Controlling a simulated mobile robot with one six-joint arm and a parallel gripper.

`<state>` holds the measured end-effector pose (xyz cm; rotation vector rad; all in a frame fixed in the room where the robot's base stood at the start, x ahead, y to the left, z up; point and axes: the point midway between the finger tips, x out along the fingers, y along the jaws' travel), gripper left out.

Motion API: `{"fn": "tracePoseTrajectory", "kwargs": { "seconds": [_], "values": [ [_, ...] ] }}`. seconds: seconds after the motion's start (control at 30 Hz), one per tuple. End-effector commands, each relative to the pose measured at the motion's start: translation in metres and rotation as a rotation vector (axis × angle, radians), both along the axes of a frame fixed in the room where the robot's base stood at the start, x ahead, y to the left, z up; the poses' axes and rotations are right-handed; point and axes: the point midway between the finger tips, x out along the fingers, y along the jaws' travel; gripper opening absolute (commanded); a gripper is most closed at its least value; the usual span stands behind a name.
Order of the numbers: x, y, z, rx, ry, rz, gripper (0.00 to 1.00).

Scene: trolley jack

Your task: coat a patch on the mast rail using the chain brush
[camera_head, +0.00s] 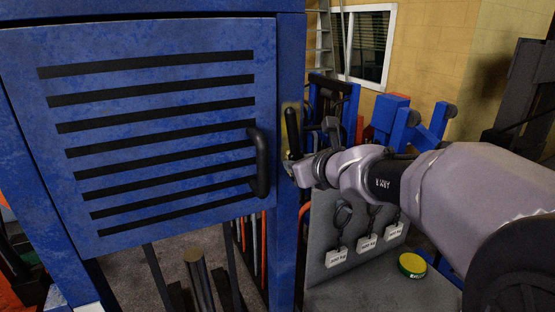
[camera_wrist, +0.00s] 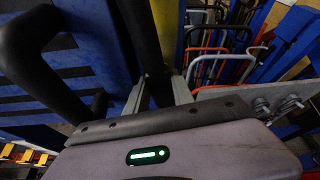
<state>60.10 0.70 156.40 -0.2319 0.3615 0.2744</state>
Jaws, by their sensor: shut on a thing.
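My gripper (camera_head: 293,170) is shut on the chain brush (camera_head: 291,130), a dark upright stick in front of the blue mast rail (camera_head: 287,225). In the wrist view the brush (camera_wrist: 140,35) runs up from between the gripper's fingers (camera_wrist: 162,98). A dull yellow patch (camera_head: 285,108) shows on the rail around the brush's upper part, and a yellow strip (camera_wrist: 161,25) shows beside it in the wrist view. I cannot tell whether the bristles touch the rail.
A slotted blue panel (camera_head: 160,200) with a black handle (camera_head: 262,162) is close left of my gripper. A grey board (camera_head: 330,215) with hanging tags stands right. A yellow-topped tin (camera_head: 412,265) sits on the grey surface (camera_head: 370,293) below my arm.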

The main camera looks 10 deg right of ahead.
Motion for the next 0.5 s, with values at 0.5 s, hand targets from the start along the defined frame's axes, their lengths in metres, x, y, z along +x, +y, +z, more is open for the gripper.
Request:
{"fn": "tracePoseTrajectory", "kwargs": {
  "seconds": [0.5],
  "values": [
    [0.0066, 0.0025, 0.0064, 0.001, -0.002, 0.000, 0.00]
  ]
}}
